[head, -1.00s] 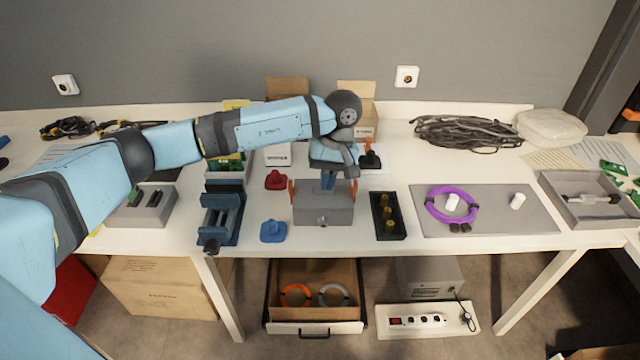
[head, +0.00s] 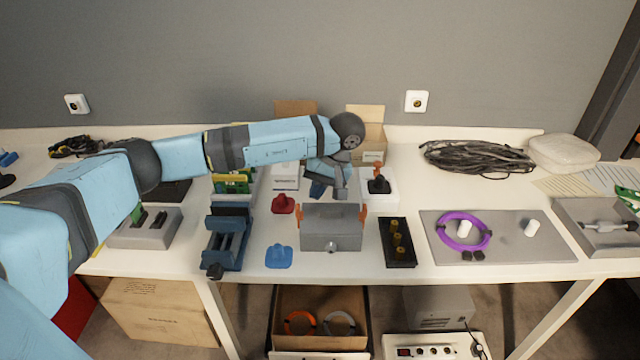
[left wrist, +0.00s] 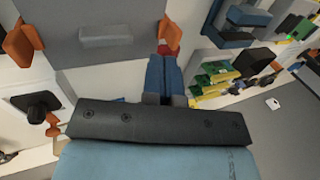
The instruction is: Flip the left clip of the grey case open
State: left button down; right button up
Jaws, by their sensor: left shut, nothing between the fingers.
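The grey case (head: 331,238) stands closed on the table, with an orange left clip (head: 298,226) and an orange right clip (head: 363,214) on its sides. My left gripper (head: 317,190) is behind the case, nearer its left end, its fingers partly hidden by my wrist. In the left wrist view, its blue fingers (left wrist: 164,66) are together and empty. Their tips are close to the left clip (left wrist: 170,28); I cannot tell whether they touch. The right clip (left wrist: 22,42) is at the far left there. My right gripper is not in view.
A red part (head: 283,204), a blue part (head: 279,257) and a blue vise (head: 228,240) are left of the case. A black tray (head: 397,243) with brass pieces is on its right. A joystick box (head: 378,188) stands behind right.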

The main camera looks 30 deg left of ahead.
aim_at(303, 215)
pick_arm(q)
jog(key=shift+x, duration=2.8)
jog(key=shift+s+a+h+b, duration=0.1)
jog(key=shift+h+b, duration=0.3)
jog(key=shift+t+h, duration=0.3)
jog(key=shift+t, duration=0.1)
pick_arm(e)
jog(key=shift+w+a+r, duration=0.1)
pick_arm(q)
jog(key=shift+s+a, duration=0.1)
jog(key=shift+h+b, duration=0.3)
